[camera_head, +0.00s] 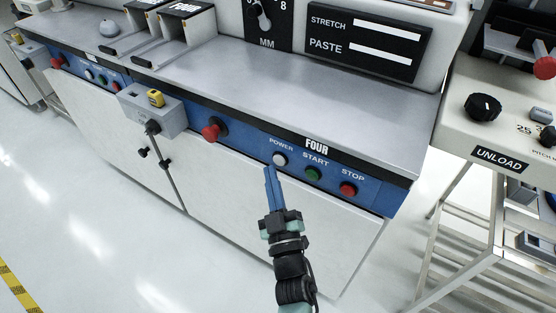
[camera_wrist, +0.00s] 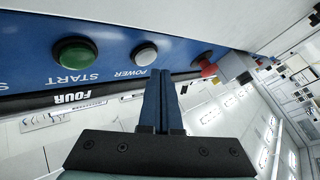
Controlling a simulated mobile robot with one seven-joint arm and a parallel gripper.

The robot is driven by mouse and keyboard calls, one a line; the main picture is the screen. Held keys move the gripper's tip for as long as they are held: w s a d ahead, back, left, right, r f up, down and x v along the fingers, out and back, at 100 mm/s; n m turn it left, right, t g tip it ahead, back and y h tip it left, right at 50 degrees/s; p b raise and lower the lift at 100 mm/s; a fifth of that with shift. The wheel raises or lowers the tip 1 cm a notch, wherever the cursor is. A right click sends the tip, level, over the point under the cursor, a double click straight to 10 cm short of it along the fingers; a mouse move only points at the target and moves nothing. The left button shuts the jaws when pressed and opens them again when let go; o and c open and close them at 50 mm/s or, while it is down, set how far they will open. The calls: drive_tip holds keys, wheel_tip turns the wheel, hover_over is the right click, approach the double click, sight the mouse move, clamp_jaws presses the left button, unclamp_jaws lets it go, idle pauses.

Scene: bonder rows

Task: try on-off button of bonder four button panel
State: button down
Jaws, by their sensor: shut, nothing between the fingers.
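The blue panel (camera_head: 255,148) labelled FOUR runs along the front of the bonder. It carries a white POWER button (camera_head: 279,159), a green START button (camera_head: 312,174) and a red STOP button (camera_head: 348,189). No button is labelled on-off. My gripper (camera_head: 269,172) is shut and empty, its blue fingers pointing at the panel just below and left of POWER. In the wrist view the POWER button (camera_wrist: 145,53) lies just beyond the fingertips (camera_wrist: 158,72), and START (camera_wrist: 76,54) is to its left. I cannot tell whether the fingertips touch the panel.
A red mushroom knob (camera_head: 211,132) sticks out left of POWER. Beyond it a grey box with a yellow part (camera_head: 155,98) stands on a post. The UNLOAD unit (camera_head: 499,158) on a frame is at right. Open floor (camera_head: 80,215) lies at left.

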drive_tip(key=shift+w+d, duration=0.1)
drive_tip(key=shift+w, duration=0.05)
drive_tip(key=shift+w+d, duration=0.15)
drive_tip(key=shift+w, duration=0.05)
drive_tip(key=shift+w+d, duration=0.25)
drive_tip(key=shift+w, duration=0.1)
idle(0.7)
drive_tip(key=shift+s+a, duration=0.1)
drive_tip(key=shift+s, duration=0.05)
drive_tip(key=shift+s+a, duration=0.4)
drive_tip(key=shift+s, duration=0.15)
idle(0.3)
drive_tip(key=shift+s+a, duration=0.75)
drive_tip(key=shift+s, duration=0.3)
drive_tip(key=shift+s+a, duration=0.7)
drive_tip(key=shift+s, duration=0.3)
